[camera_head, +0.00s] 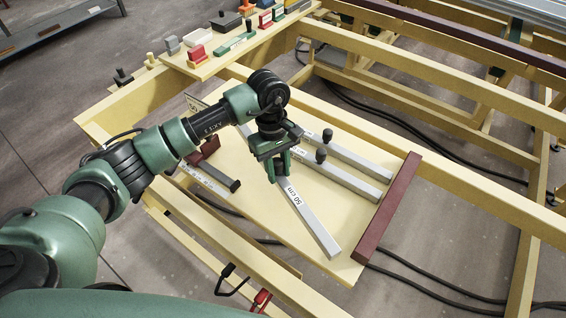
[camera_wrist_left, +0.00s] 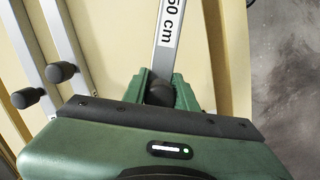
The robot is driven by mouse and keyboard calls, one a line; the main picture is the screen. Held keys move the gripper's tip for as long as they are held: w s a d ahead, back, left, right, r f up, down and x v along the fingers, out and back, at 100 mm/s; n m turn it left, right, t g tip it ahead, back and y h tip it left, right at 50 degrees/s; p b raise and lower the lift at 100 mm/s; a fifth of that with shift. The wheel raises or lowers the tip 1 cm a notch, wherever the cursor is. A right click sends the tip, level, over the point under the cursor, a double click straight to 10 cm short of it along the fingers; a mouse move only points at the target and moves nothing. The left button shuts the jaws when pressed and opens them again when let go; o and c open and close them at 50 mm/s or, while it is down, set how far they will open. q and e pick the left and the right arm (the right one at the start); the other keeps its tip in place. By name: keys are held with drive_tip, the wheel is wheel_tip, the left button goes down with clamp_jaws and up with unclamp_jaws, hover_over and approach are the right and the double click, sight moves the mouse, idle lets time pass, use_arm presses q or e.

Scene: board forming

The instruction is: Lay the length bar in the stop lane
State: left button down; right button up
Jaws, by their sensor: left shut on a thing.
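My left gripper (camera_head: 277,170) is shut on the black knob of a grey length bar (camera_head: 318,230) with a white "50 cm" label. The bar runs from the jaws toward the lower right, its far end over the pale board near the front edge. I cannot tell whether it touches the board. In the left wrist view, the gripper (camera_wrist_left: 160,92) grips the knob and the bar (camera_wrist_left: 178,40) extends away. A dark red stop rail (camera_head: 392,205) crosses the board's right end. The stop lane itself is not clearly marked out. My right gripper is not in view.
Two other grey bars (camera_head: 357,158) (camera_head: 345,178) with black knobs lie parallel behind the held bar. A dark red block and a grey bar with a dark end (camera_head: 215,172) lie left of my gripper. A shelf (camera_head: 215,62) with coloured blocks stands behind.

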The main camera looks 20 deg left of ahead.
sight(279, 178)
use_arm(q)
wheel_tip(279, 178, down, 3)
drive_tip(key=shift+b, duration=0.5)
drive_tip(key=shift+f+b, duration=0.4)
drive_tip(key=shift+f, duration=0.9)
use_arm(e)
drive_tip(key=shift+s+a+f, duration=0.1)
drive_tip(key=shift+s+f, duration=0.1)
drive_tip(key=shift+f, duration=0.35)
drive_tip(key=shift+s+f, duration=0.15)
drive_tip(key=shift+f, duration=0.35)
use_arm(q)
drive_tip(key=shift+f+b, duration=0.6)
drive_tip(key=shift+b, duration=0.1)
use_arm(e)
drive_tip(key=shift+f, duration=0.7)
use_arm(q)
drive_tip(key=c, duration=1.3)
unclamp_jaws()
drive_tip(key=shift+o, duration=1.3)
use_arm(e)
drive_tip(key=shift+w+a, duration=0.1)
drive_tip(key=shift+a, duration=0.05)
